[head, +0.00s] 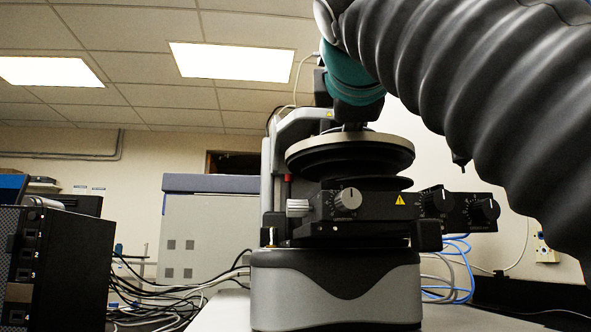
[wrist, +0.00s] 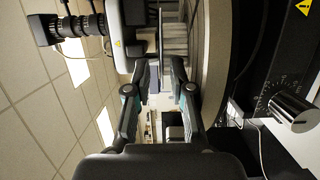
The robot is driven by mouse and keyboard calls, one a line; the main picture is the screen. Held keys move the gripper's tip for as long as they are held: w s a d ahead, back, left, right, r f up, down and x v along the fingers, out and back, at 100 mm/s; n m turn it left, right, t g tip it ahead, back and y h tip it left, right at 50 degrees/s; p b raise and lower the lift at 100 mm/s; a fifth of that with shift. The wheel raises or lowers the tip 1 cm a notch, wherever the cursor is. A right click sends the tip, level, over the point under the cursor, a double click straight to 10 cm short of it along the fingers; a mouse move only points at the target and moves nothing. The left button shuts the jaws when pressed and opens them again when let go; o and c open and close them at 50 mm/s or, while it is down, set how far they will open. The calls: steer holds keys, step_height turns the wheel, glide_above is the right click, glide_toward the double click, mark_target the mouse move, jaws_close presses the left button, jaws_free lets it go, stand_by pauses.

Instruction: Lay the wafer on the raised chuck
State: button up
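The raised chuck (head: 401,158) is a round dark disc with a pale upper rim, at the top of the profiler. In the wrist view a large curved pale rim (wrist: 217,62) stands to the right of my gripper. In the head view my teal wrist is above the chuck; the fingertips cannot be made out there.
The profiler's black knob panel (head: 371,206) juts out below the chuck, with its grey base (head: 335,292) beneath. A black camera-like cylinder (wrist: 68,28) is at the upper left of the wrist view. A dark rack (head: 62,268), a grey cabinet (head: 206,235) and loose cables lie to the left.

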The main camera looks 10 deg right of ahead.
steer(key=shift+a+f, duration=0.1)
steer(key=shift+f, duration=0.05)
steer(key=shift+v, duration=3.45)
steer(key=shift+s, duration=0.1)
steer(key=v, duration=1.1)
steer(key=shift+s+a, duration=0.2)
steer(key=shift+s, duration=0.15)
